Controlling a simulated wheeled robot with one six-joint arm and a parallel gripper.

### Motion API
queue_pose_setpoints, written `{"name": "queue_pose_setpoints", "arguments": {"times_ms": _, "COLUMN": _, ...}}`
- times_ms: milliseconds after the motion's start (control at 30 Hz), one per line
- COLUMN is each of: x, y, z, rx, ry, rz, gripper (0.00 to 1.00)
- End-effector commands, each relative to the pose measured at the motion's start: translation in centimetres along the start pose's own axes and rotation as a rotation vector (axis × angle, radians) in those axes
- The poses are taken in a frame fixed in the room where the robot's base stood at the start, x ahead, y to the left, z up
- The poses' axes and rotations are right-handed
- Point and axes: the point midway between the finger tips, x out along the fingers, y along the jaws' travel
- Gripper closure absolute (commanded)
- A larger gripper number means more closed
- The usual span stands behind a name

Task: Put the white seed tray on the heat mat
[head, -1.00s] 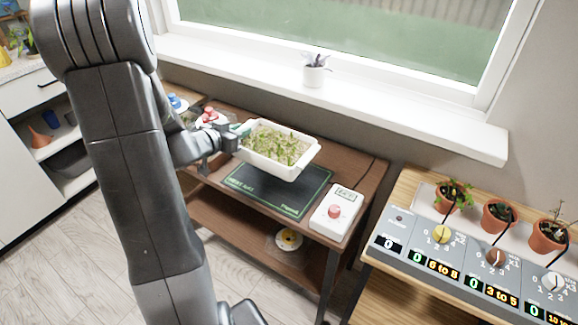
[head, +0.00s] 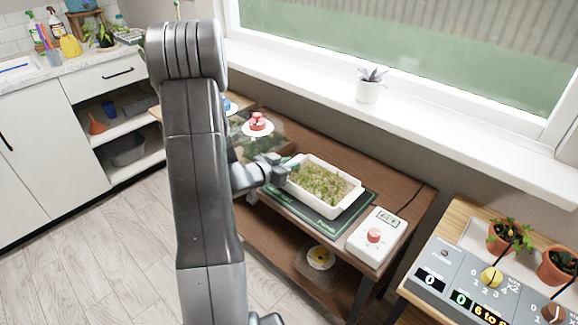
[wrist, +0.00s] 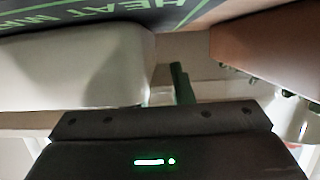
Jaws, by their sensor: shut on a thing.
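The white seed tray (head: 312,204) is filled with green seedlings and is level over the dark heat mat (head: 291,212) in the head view. It covers much of the mat, with mat showing at the front and right. My gripper (head: 286,166) is shut on the tray's left end. In the wrist view the tray's pale wall (wrist: 75,75) is close against the mat (wrist: 105,18), which has green lettering. My gripper's green finger (wrist: 181,84) shows beside the tray. I cannot tell whether the tray's base touches the mat.
A white control box (head: 375,238) with a red knob stands right of the mat on the brown bench (head: 408,192). A red-topped item (head: 257,124) is behind my gripper. A potted plant (head: 368,88) is on the windowsill. A grey dial panel (head: 462,275) is at lower right.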

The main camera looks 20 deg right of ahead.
Motion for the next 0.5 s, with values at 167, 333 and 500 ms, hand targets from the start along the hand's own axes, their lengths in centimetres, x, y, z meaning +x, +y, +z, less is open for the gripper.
{"name": "queue_pose_setpoints", "arguments": {"times_ms": 167, "x": -0.02, "y": 0.00, "z": -0.15, "rx": 0.002, "ry": 0.001, "rz": 0.000, "gripper": 1.00}}
{"name": "queue_pose_setpoints", "arguments": {"times_ms": 333, "x": 0.00, "y": 0.02, "z": -0.01, "rx": 0.003, "ry": -0.001, "rz": 0.001, "gripper": 0.58}}
{"name": "queue_pose_setpoints", "arguments": {"times_ms": 500, "x": 0.00, "y": 0.02, "z": -0.02, "rx": 0.003, "ry": -0.001, "rz": 0.001, "gripper": 0.57}}
